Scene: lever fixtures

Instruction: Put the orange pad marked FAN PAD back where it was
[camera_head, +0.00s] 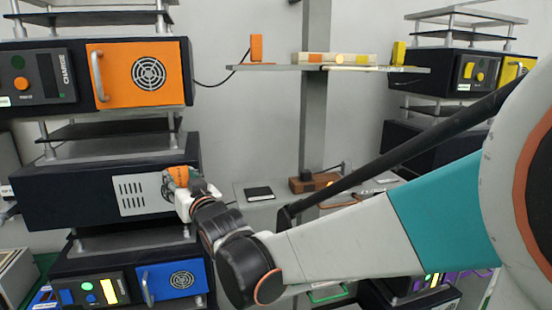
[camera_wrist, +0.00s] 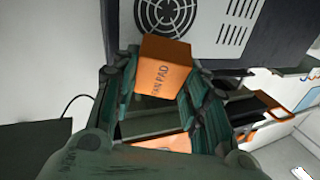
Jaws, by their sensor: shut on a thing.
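My gripper (camera_head: 184,190) is shut on an orange pad (camera_head: 178,175), which is partly hidden by the fingers in the head view. In the wrist view the pad (camera_wrist: 163,72) is a small orange block between the fingertips, with FAN PAD printed on its near face, turned sideways. The gripper is in front of the right part of a dark unit with a pale vented panel (camera_head: 137,194). The wrist view shows the unit's fan grille (camera_wrist: 170,15) just beyond the pad. I cannot tell whether the pad touches the panel.
Above is a unit with an orange fan door (camera_head: 146,73); below, one with a blue door (camera_head: 172,281). A wall shelf (camera_head: 280,68) holds another orange block (camera_head: 256,48), a cream bar (camera_head: 338,58) and a yellow block (camera_head: 398,52). My arm crosses the right side.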

